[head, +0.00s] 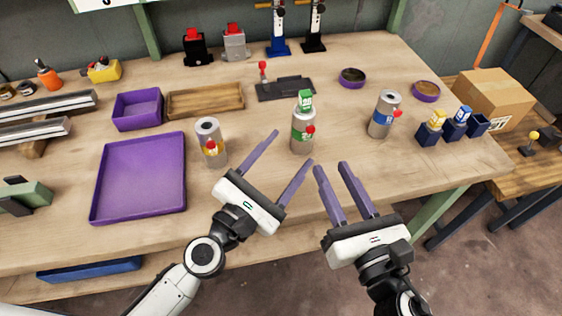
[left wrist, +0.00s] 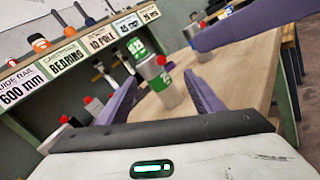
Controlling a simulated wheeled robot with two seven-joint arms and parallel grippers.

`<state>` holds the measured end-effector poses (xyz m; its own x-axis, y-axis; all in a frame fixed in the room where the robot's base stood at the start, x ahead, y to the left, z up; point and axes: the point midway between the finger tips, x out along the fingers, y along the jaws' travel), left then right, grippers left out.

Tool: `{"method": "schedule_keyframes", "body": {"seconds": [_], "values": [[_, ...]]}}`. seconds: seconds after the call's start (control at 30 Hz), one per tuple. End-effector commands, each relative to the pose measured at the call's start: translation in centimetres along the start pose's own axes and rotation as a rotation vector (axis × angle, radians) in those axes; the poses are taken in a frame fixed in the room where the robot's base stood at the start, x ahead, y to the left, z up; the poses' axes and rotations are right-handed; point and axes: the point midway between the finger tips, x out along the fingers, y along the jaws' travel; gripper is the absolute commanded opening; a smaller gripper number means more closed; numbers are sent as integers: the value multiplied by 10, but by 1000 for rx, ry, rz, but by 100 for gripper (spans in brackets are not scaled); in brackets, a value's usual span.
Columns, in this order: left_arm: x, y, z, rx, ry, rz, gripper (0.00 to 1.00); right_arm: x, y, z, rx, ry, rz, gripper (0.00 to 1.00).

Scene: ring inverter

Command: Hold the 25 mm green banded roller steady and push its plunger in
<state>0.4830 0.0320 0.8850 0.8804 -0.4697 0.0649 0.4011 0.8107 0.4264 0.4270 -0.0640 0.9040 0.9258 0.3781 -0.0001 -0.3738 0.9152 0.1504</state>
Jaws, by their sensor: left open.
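The green banded roller (head: 299,143) stands upright on the bench in the head view, a grey cylinder with a red knob on its side. A green labelled block (head: 305,101) sits on its top. The roller (left wrist: 170,93) also shows in the left wrist view, between the fingers. My left gripper (head: 293,148) is open and empty, its fingers pointing towards the roller from the front; contact cannot be told. My right gripper (head: 331,167) is open and empty, in front of the roller and to its right.
A yellow banded roller (head: 207,129) stands left and a blue banded one (head: 379,124) right. A purple tray (head: 97,204) lies at left. Yellow and blue blocks (head: 437,119) sit in dark holders at right. A dark fixture (head: 287,90) lies behind the green roller.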

Motion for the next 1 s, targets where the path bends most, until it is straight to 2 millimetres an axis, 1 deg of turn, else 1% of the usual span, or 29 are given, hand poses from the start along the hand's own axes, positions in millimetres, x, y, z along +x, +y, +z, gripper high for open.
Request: {"method": "schedule_keyframes", "body": {"seconds": [0.03,0.1,0.2,0.3,0.37,0.47,0.8,0.9,1.0], "values": [[0,-1,-8,-105,20,15,60,0,0,0,0,0,0,31],[0,-2,-17,-235,44,37,60,0,0,0,0,0,0,31],[-1,-4,-27,-363,71,61,60,0,0,0,0,0,0,31],[1,-4,-32,-425,83,75,60,0,0,0,0,0,0,31],[4,-3,-33,-439,84,79,60,0,0,0,0,0,0,31],[16,-3,-34,-442,83,79,60,0,0,0,0,0,0,31],[75,0,-39,-439,83,77,60,0,0,0,0,0,0,31],[88,1,-41,-438,84,77,60,0,0,0,0,0,0,31],[96,1,-42,-437,84,77,60,0,0,0,0,0,0,31]]}}
